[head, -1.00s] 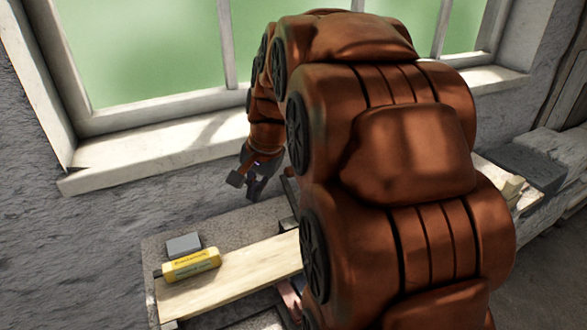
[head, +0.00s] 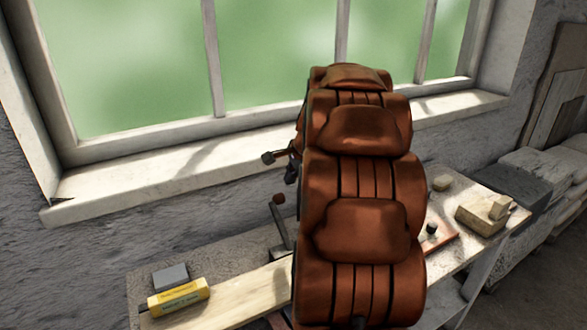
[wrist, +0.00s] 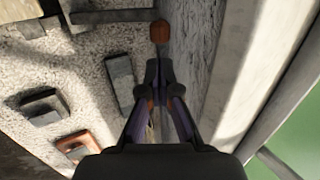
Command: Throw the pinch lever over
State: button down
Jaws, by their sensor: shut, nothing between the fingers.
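The lever (head: 282,228) shows in the head view as a dark bar with a reddish-brown knob, standing fairly upright at the back of the bench, left of my arm. In the wrist view its knob (wrist: 159,31) lies just beyond my fingertips, apart from them in the picture. My gripper (wrist: 152,72) is shut and empty. In the head view only a part of its end shows, above the lever and in front of the window sill; my arm hides the rest. The lever's base is partly hidden.
A yellow box (head: 178,297) and a grey block (head: 170,276) lie at the bench's left. A wooden block (head: 482,216) and a reddish plate (head: 440,240) with a dark knob are at the right. The window sill (head: 150,190) runs close behind the bench.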

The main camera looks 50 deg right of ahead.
aim_at(280, 195)
jog(key=p+x, duration=0.1)
jog(key=x, duration=0.7)
jog(key=shift+w+f+p, duration=0.15)
jog(key=shift+f+p, duration=0.05)
jog(key=shift+p, duration=0.2)
jog(key=shift+w+d+f, duration=0.3)
jog(key=shift+w+f, duration=0.55)
jog(key=shift+w, duration=0.05)
jog(key=shift+r, duration=0.35)
jog(key=w+v, duration=0.1)
jog(key=v, duration=1.2)
jog(key=shift+s+d+r+b, duration=0.2)
jog(key=shift+r+b, duration=0.1)
jog(key=shift+r, duration=0.15)
